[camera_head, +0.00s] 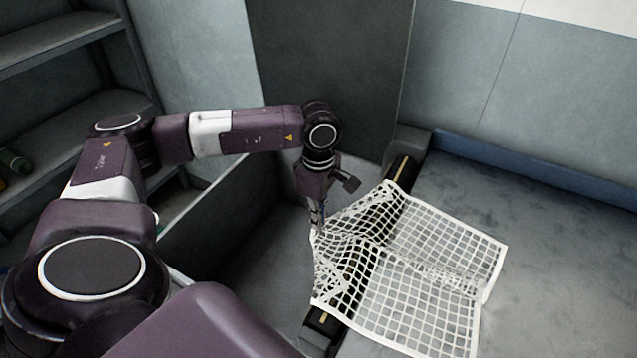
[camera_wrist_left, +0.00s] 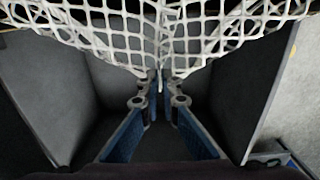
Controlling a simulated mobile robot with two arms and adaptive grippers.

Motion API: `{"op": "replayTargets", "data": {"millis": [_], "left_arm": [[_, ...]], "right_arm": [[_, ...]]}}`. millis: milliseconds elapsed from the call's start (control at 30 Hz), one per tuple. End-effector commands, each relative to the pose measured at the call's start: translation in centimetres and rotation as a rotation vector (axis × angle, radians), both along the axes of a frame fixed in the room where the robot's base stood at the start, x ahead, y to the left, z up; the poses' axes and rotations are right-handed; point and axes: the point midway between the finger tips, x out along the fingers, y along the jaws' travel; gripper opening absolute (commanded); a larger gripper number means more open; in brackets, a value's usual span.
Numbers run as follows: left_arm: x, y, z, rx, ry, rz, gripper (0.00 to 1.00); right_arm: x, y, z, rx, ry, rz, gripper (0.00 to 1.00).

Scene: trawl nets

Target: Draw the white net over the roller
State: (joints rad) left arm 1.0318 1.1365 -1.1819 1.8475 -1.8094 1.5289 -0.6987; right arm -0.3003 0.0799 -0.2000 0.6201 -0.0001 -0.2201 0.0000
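The white net (camera_head: 428,268) is a square mesh. Its right part lies spread on the grey table, and its left part lies across the dark roller (camera_head: 398,169) and past its left side. The roller runs along the table's left edge; its near end also shows below the net, and its middle is seen only through the mesh. My left gripper (camera_head: 317,222) is left of the roller, at the net's left edge. In the left wrist view the fingertips (camera_wrist_left: 157,84) are close together on the gathered net (camera_wrist_left: 150,42), which stretches away from them. My right gripper is not in view.
A grey bin with a thin wall (camera_head: 215,205) stands left of the roller, below my left arm. A dark panel (camera_head: 325,60) rises behind. A blue rail (camera_head: 540,165) edges the table's back. Shelves (camera_head: 65,40) stand at the far left. The table's right side is clear.

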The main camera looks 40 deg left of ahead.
Motion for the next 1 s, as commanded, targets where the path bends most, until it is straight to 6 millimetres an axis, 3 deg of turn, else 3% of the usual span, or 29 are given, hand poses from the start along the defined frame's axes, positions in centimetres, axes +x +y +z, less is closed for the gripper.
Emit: {"op": "replayTargets", "data": {"millis": [133,433,600,833,1000], "left_arm": [[0.0,0.0,-1.9,0.001,0.0,0.0,0.0],[0.0,0.0,-2.0,0.001,-0.001,0.001,0.0],[0.0,0.0,-2.0,0.0,-0.001,0.001,0.22],[0.0,0.0,-2.0,0.0,-0.001,0.0,0.25],[0.0,0.0,-2.0,0.0,-0.001,0.0,0.44]], "right_arm": [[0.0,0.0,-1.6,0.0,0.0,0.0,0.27],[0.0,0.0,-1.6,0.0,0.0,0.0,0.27],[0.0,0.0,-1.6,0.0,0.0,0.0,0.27],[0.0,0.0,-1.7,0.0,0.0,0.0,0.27],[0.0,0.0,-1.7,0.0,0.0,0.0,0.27]]}}
